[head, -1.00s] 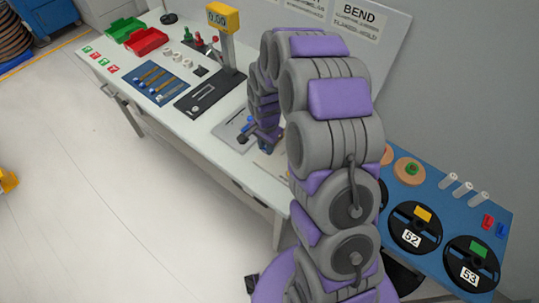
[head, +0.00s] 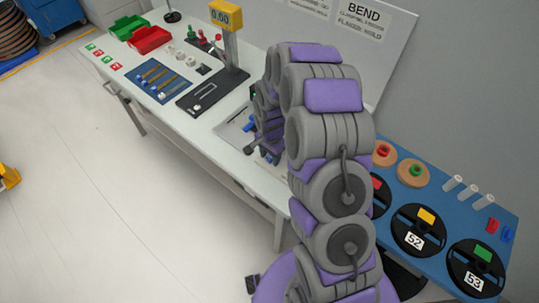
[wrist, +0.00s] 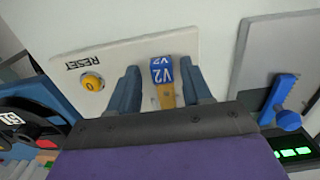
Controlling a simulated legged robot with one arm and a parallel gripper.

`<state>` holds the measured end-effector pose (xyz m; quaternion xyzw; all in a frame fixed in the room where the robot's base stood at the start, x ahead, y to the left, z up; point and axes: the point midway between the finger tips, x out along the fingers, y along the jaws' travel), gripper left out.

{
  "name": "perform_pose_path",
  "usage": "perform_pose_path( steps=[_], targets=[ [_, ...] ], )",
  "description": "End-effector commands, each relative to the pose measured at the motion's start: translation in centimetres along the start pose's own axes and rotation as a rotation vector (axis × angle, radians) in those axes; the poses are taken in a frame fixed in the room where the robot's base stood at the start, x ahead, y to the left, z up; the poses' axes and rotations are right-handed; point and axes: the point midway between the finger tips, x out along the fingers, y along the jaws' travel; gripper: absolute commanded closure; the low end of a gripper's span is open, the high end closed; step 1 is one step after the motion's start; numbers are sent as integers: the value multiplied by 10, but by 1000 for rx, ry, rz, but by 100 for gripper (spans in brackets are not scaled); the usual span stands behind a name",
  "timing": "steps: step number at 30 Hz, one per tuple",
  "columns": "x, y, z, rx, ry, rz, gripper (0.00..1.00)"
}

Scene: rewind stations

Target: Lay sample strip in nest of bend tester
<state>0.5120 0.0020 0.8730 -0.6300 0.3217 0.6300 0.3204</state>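In the wrist view, a sample strip (wrist: 166,97), tan with a blue end block marked V2 (wrist: 162,70), lies between the fingers of my gripper (wrist: 159,78). The fingers are apart, with a visible gap on each side of the block. The strip's near end is hidden behind my gripper body. A pale plate (wrist: 113,62) with a yellow button and the word RESET is behind it. A grey plate with a blue lever (wrist: 284,90), perhaps part of the bend tester, is at right. In the head view my arm hides most of the area below the BEND sign (head: 362,22).
On the white bench (head: 205,130) stand a blue strip tray (head: 142,68), a black fixture (head: 190,103) with a yellow 0.00 display (head: 226,14), and red (head: 150,42) and green bins. A blue table (head: 420,190) at right holds numbered reels.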

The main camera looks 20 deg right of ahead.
Motion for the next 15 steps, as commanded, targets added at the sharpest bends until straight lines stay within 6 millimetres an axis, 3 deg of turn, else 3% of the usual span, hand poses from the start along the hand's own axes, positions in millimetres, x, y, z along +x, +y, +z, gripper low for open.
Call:
perform_pose_path(
  steps=[9,15],
  targets=[
    [-2,-1,2,0,2,1,50],
    [-19,-2,2,1,4,-2,50]
  ],
)
